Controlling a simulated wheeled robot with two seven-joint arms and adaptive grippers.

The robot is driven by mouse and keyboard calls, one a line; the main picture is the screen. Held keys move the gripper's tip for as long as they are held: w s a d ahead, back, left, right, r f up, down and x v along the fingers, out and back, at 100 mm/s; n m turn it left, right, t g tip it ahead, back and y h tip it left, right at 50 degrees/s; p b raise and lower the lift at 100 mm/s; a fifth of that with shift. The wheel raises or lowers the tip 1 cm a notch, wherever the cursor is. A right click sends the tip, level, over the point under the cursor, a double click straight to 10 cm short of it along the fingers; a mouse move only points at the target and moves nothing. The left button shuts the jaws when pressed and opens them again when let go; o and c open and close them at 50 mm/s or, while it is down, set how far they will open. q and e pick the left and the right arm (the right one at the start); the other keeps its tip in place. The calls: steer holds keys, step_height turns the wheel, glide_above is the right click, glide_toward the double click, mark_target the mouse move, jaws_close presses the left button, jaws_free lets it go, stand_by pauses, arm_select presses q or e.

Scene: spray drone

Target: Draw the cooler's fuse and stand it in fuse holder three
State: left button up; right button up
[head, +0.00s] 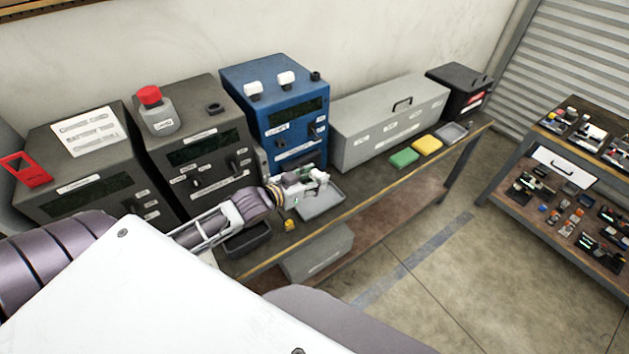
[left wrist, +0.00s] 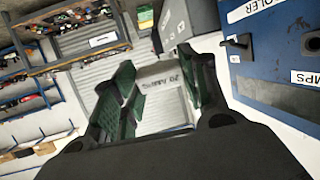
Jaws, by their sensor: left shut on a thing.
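My left gripper (head: 316,180) is in front of the lower part of the blue machine (head: 262,88), above the bench. The same blue machine (left wrist: 285,85) fills the right of that view, with partly cut-off labels ending in "OLER" and "MPS" and a dark knob (left wrist: 238,43). I cannot make out fuse holder three. My right gripper is not in view.
A grey tray (head: 330,208) lies beneath the gripper, and a small yellow thing (head: 289,225) beside it. Two dark machines (head: 195,135) (head: 85,170) stand left. A long grey case (head: 385,128), green (head: 404,157) and yellow (head: 427,145) pads are right. A tool rack (head: 545,150) stands far right.

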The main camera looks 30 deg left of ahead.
arm_select(q)
steer(key=shift+a+r, duration=0.15)
steer(key=shift+r, duration=0.05)
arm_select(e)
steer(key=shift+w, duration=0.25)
arm_select(q)
steer(key=shift+a+r+m+g+h, duration=0.1)
steer(key=shift+r+m+g+h, duration=0.05)
steer(key=shift+m+g+h, duration=0.15)
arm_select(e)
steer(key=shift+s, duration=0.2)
arm_select(q)
steer(key=shift+a+r+m+g+h, duration=0.2)
steer(key=shift+r+m+g+h, duration=0.1)
steer(key=shift+r+m+h, duration=0.1)
steer(key=shift+r, duration=0.1)
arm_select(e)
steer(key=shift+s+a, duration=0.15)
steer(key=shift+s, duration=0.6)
arm_select(q)
steer(key=shift+w+a+r+m+g+h, duration=0.1)
steer(key=shift+a+r+m+g+h, duration=0.15)
steer(key=shift+r+m+g+h, duration=0.25)
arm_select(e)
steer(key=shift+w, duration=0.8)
